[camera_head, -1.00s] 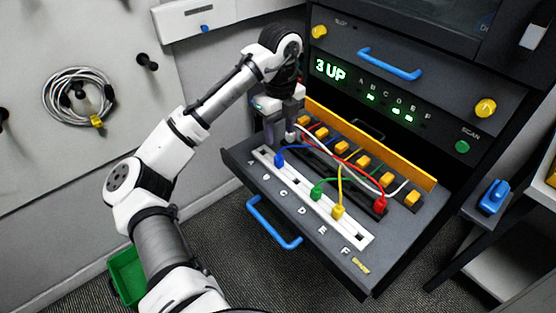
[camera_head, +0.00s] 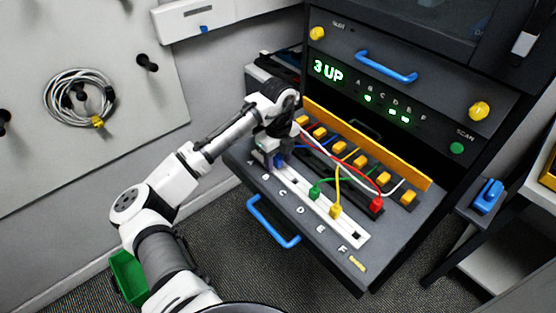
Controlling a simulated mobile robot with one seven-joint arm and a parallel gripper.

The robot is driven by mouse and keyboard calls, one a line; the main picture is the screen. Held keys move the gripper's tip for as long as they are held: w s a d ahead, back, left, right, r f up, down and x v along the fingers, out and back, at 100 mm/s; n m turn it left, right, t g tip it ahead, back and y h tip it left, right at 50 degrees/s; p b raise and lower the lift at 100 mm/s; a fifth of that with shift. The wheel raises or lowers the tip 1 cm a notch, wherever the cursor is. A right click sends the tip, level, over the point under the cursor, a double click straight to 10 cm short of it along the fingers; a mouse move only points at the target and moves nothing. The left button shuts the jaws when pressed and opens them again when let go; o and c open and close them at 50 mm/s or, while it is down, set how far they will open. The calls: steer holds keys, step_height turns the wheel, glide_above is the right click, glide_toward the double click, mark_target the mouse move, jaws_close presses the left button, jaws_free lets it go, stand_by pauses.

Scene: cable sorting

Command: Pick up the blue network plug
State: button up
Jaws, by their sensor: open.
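The blue network plug (camera_head: 279,161) sits in the white socket strip (camera_head: 328,222) on the pulled-out drawer, near the strip's upper left end by the letter B. My gripper (camera_head: 273,162) is low over that end, with its open fingers around or right beside the plug. I cannot tell whether they touch it. My wrist hides part of the plug and of its blue cable. A green plug (camera_head: 315,193) and a yellow plug (camera_head: 336,210) stand farther along the strip. A red plug (camera_head: 376,204) is on the dark row behind.
Red, white, green and yellow cables arch close to the gripper's right. An orange rail (camera_head: 370,145) runs behind several orange blocks. A blue drawer handle (camera_head: 272,222) is in front. A green bin (camera_head: 130,275) is on the floor.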

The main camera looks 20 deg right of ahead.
jaws_close()
steer(key=shift+r, duration=0.15)
step_height(320, 180, up, 19)
steer(key=b, duration=0.2)
step_height(320, 180, up, 4)
steer(key=p, duration=0.6)
glide_above(278, 157)
steer(key=shift+r, duration=0.2)
steer(key=shift+f+b, duration=0.1)
steer(key=shift+b, duration=0.2)
stand_by(0.3)
